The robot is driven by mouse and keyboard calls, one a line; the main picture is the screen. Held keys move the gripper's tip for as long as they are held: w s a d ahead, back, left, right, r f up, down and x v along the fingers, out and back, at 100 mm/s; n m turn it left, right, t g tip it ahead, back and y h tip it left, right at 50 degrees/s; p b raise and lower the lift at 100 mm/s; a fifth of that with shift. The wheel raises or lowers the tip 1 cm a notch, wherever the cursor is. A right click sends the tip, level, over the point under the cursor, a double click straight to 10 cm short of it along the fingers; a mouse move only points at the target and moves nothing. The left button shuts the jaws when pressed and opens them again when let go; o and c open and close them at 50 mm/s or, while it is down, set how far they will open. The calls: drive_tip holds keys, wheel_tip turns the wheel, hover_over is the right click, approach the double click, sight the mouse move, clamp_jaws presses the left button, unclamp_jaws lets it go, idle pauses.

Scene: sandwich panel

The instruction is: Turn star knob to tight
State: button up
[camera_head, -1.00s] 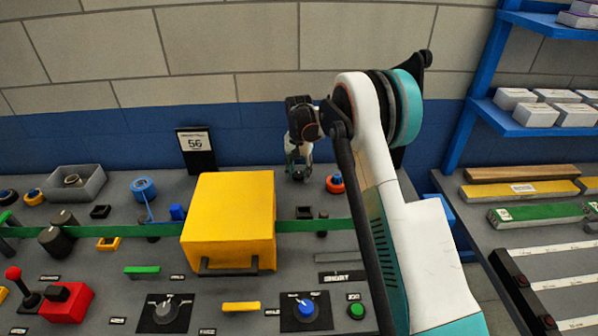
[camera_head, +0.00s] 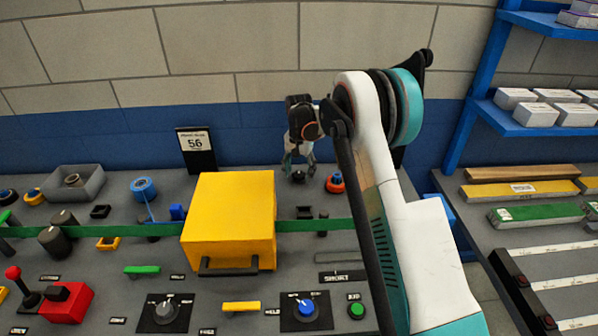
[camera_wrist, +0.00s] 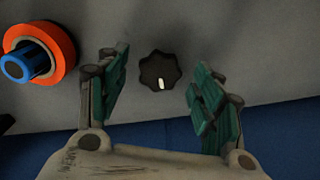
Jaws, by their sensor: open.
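The star knob (camera_wrist: 159,71) is black with a lobed edge and a white mark, and sits on the grey panel. In the wrist view its mark points toward the bottom of the picture. In the head view the knob (camera_head: 298,177) is small and dark, just below the fingers near the panel's back edge. My gripper (camera_wrist: 158,88) is open, with its green-padded fingers apart on either side of the knob in the picture and no visible contact. It also shows in the head view (camera_head: 298,165), pointing down. Any label by the knob is not readable.
An orange ring with a blue centre (camera_wrist: 38,52) stands left of the knob in the wrist view. The blue wall (camera_head: 240,150) is close behind.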

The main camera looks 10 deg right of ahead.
sight(299, 174)
wheel_tip(299, 174, up, 12)
drive_tip(key=shift+f, duration=0.15)
idle(0.5)
